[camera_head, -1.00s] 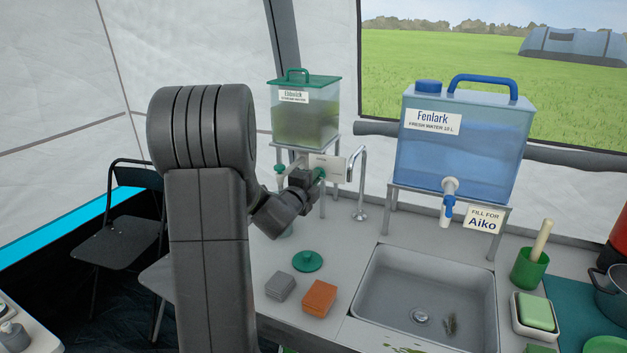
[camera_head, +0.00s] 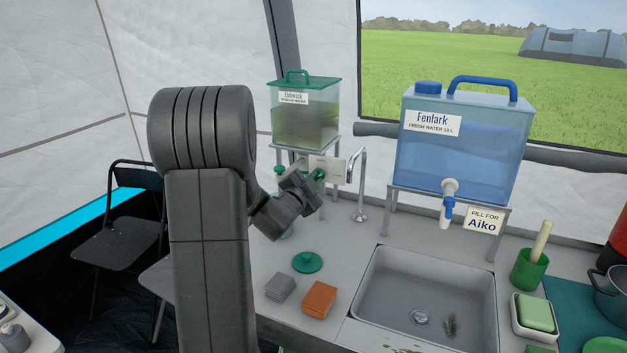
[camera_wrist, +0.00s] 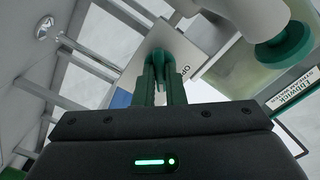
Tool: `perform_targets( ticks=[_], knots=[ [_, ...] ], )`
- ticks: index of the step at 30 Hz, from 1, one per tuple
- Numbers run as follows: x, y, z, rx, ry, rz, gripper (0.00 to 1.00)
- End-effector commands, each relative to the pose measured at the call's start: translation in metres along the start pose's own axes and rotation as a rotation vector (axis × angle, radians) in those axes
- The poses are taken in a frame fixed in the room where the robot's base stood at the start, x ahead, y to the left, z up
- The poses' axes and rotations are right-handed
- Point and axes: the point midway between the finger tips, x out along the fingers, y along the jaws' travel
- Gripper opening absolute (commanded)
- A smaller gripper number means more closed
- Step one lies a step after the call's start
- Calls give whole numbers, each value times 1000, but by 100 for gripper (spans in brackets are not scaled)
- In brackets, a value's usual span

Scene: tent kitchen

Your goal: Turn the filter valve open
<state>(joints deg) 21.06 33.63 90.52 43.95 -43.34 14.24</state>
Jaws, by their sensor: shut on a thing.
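The filter tank (camera_head: 305,125), with a green lid and murky greenish water, stands on a stand at the back. Its green valve handle (camera_head: 320,174) is in front of a pale sign plate below the tank, partly hidden by my gripper (camera_head: 313,184). In the wrist view my gripper (camera_wrist: 160,78) is shut on the valve handle (camera_wrist: 159,58). The sign plate (camera_wrist: 188,50) behind it shows letters beginning "OP" and a blue patch. How far the handle is turned is hard to tell.
A second green knob (camera_head: 280,170) is left of the valve. A metal spout (camera_head: 361,185) stands to the right. The blue fresh water tank (camera_head: 462,150) is farther right, behind the sink (camera_head: 425,300). Orange (camera_head: 319,299) and grey (camera_head: 280,288) blocks lie on the counter.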

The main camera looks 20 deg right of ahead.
Motion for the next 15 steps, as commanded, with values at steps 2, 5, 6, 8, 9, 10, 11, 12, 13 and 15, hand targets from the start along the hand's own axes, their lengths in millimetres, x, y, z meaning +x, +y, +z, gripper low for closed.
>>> perform_targets(
  ticks=[2, 5, 6, 8, 9, 10, 11, 12, 13, 15],
  knots=[
    [0, 0, 0, -74, -2, 2, 0],
    [0, 0, 0, -170, -3, 2, 0],
    [0, 0, 0, -207, -4, 2, 0],
    [0, 0, 0, -265, -4, 2, 0],
    [0, 0, 0, -303, -4, 2, 0],
    [0, 0, 0, -331, -4, 2, 0],
    [-1, 0, 0, -359, -4, 2, 0],
    [-1, 0, 0, -397, -4, 2, 0],
    [-1, 0, 0, -424, -4, 2, 0],
    [-1, 0, 0, -488, -4, 3, 0]
  ],
)
